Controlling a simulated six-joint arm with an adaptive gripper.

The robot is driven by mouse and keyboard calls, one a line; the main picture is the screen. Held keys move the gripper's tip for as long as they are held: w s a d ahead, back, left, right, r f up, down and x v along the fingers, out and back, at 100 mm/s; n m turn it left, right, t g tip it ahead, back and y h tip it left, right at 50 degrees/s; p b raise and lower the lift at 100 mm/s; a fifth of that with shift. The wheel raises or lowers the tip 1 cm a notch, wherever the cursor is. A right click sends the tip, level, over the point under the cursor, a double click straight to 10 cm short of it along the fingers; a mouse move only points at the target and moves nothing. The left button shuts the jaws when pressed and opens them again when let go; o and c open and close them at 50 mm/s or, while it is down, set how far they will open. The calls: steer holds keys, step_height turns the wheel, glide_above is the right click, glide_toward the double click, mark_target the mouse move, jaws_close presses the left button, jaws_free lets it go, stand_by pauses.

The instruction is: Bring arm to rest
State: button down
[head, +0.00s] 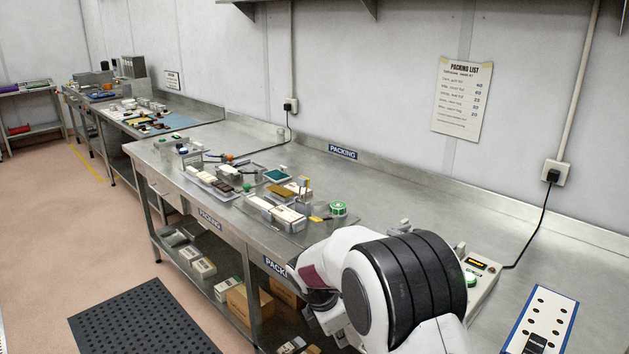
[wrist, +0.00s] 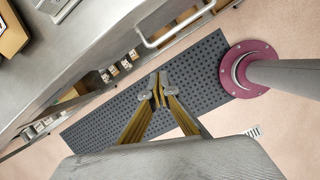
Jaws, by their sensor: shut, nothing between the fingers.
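My arm shows at the lower right in the head view, with its black-ringed white joint over the front edge of the packing bench (head: 375,192). My gripper is hidden there behind the arm. In the wrist view my gripper (wrist: 159,100) points down over the floor in front of the bench. Its two fingers are together at the tips and nothing is between them. The dark perforated floor mat (wrist: 95,125) lies below it, well apart from the fingers. The bench edge is at the upper left of the wrist view.
A device with a green button (head: 471,278) and a white-and-blue board (head: 543,318) are at the right. Cartons (head: 237,301) fill the lower shelf. The floor (head: 60,230) at left is clear.

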steer(key=s+d+r+m+t+y, duration=0.1)
steer(key=s+d+r+m, duration=0.2)
steer(key=s+r+m, duration=0.4)
steer(key=s+d+r+m+t+y, duration=0.1)
steer(key=s+d+r+m, duration=0.3)
steer(key=s, duration=1.2)
steer(key=s+d+r+m+t+y, duration=0.1)
steer(key=s+d+r+m, duration=0.3)
steer(key=s+r+m, duration=0.6)
steer(key=shift+s+r+m, duration=0.3)
steer(key=shift+s+m, duration=0.5)
steer(key=shift+s, duration=0.55)
